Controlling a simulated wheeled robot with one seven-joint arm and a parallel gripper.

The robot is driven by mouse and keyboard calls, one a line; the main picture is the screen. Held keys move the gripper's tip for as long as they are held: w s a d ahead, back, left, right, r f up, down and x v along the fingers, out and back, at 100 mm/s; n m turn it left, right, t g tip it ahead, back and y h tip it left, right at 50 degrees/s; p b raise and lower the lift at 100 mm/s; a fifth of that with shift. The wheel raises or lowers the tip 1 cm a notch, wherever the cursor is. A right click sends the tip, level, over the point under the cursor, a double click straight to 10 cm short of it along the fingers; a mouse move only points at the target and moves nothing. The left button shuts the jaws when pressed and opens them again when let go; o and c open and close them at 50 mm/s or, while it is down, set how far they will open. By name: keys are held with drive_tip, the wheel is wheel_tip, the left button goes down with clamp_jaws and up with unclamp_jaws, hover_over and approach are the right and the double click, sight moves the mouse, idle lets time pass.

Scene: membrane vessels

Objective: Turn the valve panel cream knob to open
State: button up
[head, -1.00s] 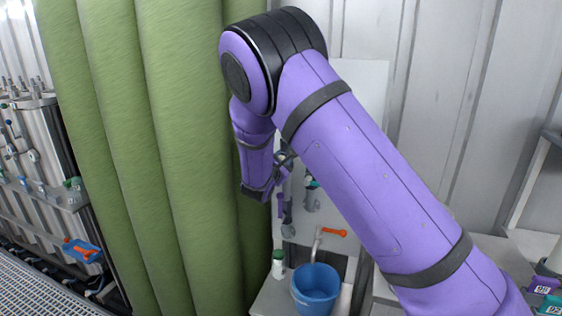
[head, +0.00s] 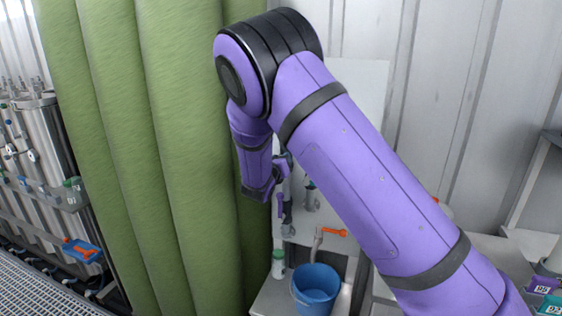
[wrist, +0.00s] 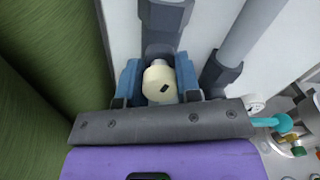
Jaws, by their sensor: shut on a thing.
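The cream knob (wrist: 158,84) is in the wrist view, with a small dark mark on its face. It sits in front of a grey pipe fitting (wrist: 161,45). My gripper (wrist: 159,74) has a blue finger on each side of the knob and is shut on it. In the head view, the white valve panel (head: 362,85) stands behind my purple arm, which covers much of it. My wrist is at the panel's left side, and the cream knob is hidden there.
Green hanging rolls (head: 185,150) stand close left of my wrist. Below are an orange-handled tap (head: 334,232), a blue bucket (head: 316,288) and a small bottle with a green cap (head: 278,264). In the wrist view, a teal handle (wrist: 270,122) lies to the right.

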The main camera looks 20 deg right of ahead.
drive_tip(key=n, duration=0.5)
drive_tip(key=shift+f+n, duration=0.1)
drive_tip(key=shift+n, duration=0.2)
drive_tip(key=n, duration=0.5)
drive_tip(key=shift+a+n, duration=0.1)
drive_tip(key=shift+n, duration=0.2)
drive_tip(key=n, duration=0.5)
drive_tip(key=shift+n, duration=2.4)
drive_tip(key=o, duration=0.9)
drive_tip(key=shift+s, duration=0.1)
